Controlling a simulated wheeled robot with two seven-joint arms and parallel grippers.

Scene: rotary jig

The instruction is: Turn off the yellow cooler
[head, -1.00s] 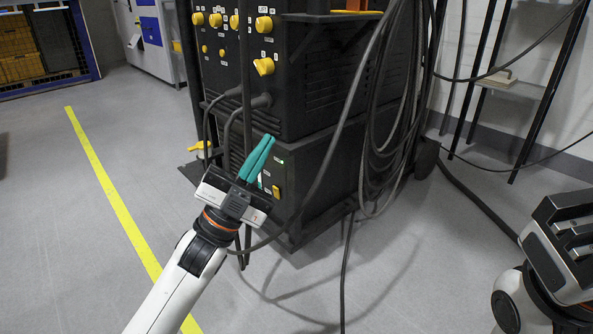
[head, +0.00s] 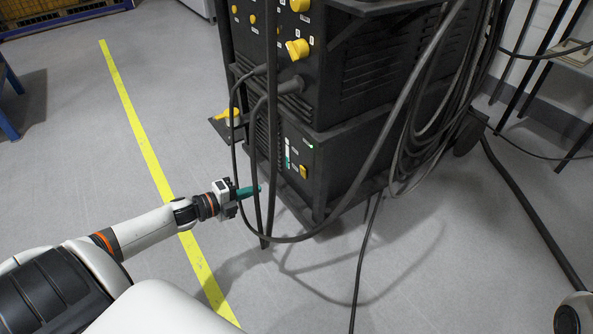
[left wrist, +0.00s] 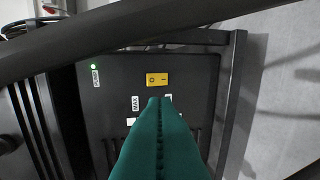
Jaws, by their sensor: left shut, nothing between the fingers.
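The cooler is the lower black unit (head: 340,165) of the welding stack. Its front panel carries a yellow rocker switch (head: 303,171) and a lit green lamp (head: 311,147). In the left wrist view the yellow switch (left wrist: 157,79), marked O and I, is just beyond my fingertips, and the green lamp (left wrist: 93,67) glows beside the label PUMP. My left gripper (head: 258,189) has teal fingers, shut and empty, pointing toward the panel from the left. In the left wrist view its fingertips (left wrist: 159,100) appear just below the switch; contact cannot be told. My right gripper is out of view.
Black cables (head: 272,150) hang in front of the cooler, close to my left fingers. One cable (left wrist: 90,35) crosses the top of the left wrist view. Thick cable loops (head: 425,140) hang on the stack's right side.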

